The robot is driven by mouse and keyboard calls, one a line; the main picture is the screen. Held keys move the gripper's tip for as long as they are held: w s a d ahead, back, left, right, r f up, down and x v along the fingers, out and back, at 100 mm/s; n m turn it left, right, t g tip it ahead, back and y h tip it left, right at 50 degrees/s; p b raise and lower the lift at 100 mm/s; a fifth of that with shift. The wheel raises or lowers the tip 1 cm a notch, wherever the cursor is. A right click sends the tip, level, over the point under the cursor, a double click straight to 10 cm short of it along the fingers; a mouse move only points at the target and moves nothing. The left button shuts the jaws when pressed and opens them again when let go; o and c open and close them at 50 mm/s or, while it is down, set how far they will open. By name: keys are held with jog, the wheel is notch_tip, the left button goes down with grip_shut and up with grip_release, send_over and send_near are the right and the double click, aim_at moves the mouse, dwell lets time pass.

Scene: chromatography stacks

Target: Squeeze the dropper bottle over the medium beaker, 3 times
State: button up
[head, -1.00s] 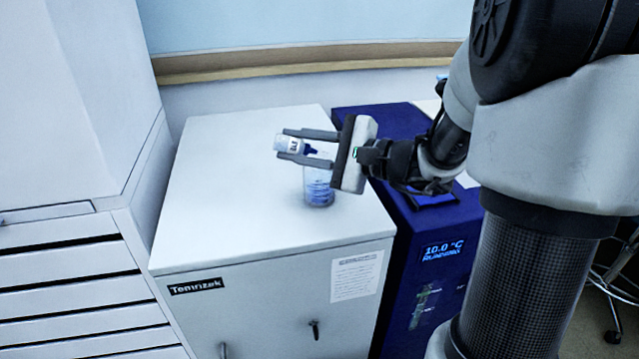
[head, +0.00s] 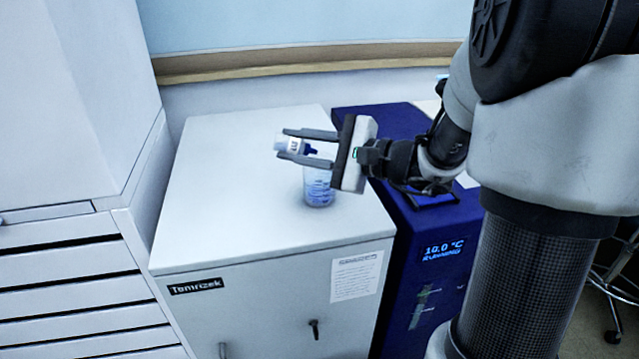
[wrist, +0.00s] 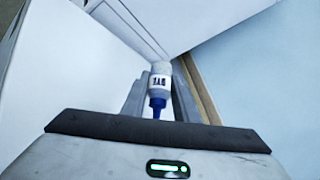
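The dropper bottle (head: 291,145) is small and white with a dark-marked label and a blue tip. It lies on its side between the fingers of my gripper (head: 307,147), its tip pointing right toward the palm. The wrist view also shows the bottle (wrist: 160,82), its blue tip toward the palm and a finger on each side. My gripper is shut on it. The beaker (head: 318,190) is clear with blue markings and stands on the white cabinet top. The bottle's tip is above the beaker, near its left side; the palm hides part of the beaker's right side.
The white cabinet (head: 215,190) has a wide clear top. A dark blue unit (head: 430,255) with a 10.0 °C display stands to its right. A tall white cabinet with drawers (head: 70,270) stands at the left. A wall with a wooden rail (head: 300,60) is behind.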

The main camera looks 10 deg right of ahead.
jog(key=shift+a+r+n+h+p, duration=0.1)
jog(key=shift+r+n+h+p, duration=0.35)
jog(key=shift+p, duration=0.45)
jog(key=shift+a+f+g+h+p, duration=0.1)
jog(key=shift+f+g+h+p, duration=0.2)
jog(key=shift+g+h+p, duration=0.25)
jog(key=shift+r+n+h+p, duration=0.25)
jog(key=shift+r+h+p, duration=0.15)
jog(key=shift+r+p, duration=0.45)
jog(key=r+g+h+p, duration=0.1)
jog(key=p, duration=0.2)
jog(key=shift+a+n, duration=0.1)
jog(key=shift+n, duration=0.3)
jog(key=shift+h+p, duration=0.4)
jog(key=shift+p, duration=0.05)
jog(key=shift+f, duration=0.1)
